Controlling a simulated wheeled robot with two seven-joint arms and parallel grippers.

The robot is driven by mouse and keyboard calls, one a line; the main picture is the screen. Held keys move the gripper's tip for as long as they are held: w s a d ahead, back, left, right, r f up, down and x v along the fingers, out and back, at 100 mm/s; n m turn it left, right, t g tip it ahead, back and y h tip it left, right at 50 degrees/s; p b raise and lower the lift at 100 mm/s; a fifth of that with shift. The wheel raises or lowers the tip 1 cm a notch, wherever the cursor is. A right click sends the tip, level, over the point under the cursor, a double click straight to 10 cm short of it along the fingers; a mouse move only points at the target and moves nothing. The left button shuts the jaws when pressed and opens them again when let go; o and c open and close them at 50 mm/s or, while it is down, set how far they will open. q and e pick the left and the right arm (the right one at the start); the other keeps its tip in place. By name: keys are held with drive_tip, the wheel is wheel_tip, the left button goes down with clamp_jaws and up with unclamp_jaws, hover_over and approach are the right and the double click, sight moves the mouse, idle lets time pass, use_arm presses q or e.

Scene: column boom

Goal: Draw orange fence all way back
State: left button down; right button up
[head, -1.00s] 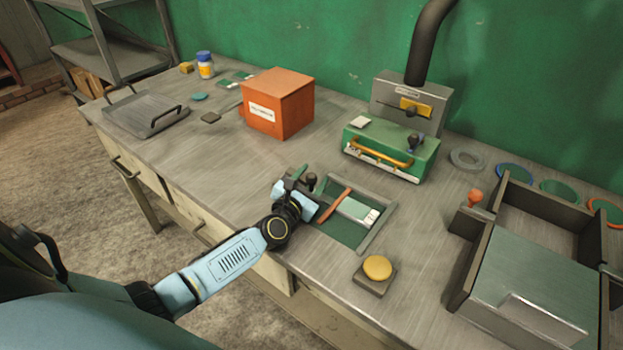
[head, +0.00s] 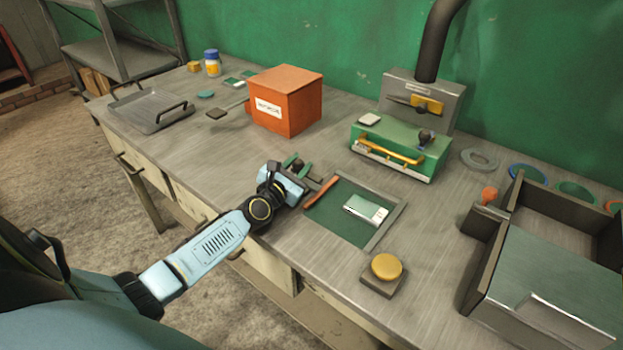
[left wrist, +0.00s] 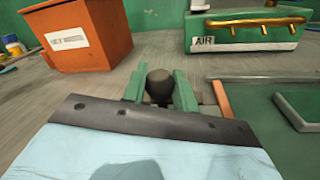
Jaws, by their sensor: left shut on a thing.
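The orange fence (head: 321,190) is a narrow bar lying across the left end of a framed green bed (head: 340,222). It also shows in the left wrist view (left wrist: 221,98), just right of the fingers. My left gripper (head: 300,168) is at the bed's upper left corner. In the left wrist view its green fingers (left wrist: 160,90) are shut on a dark round knob (left wrist: 159,84). The link between knob and fence is hidden. A pale flat block (head: 366,209) lies on the bed, apart from the fence. My right gripper is not in view.
An orange box (head: 285,100) stands behind my left gripper. A green machine with a yellow handle (head: 400,146) is at the back. A yellow button (head: 387,267) sits in front of the bed. A walled tray (head: 550,265) is at right.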

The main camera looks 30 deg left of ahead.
use_arm(q)
drive_tip(key=shift+a+f, duration=0.1)
drive_tip(key=shift+a, duration=0.3)
drive_tip(key=c, duration=1.5)
unclamp_jaws()
drive_tip(key=shift+a, duration=0.1)
drive_tip(key=o, duration=0.4)
drive_tip(key=shift+c, duration=0.2)
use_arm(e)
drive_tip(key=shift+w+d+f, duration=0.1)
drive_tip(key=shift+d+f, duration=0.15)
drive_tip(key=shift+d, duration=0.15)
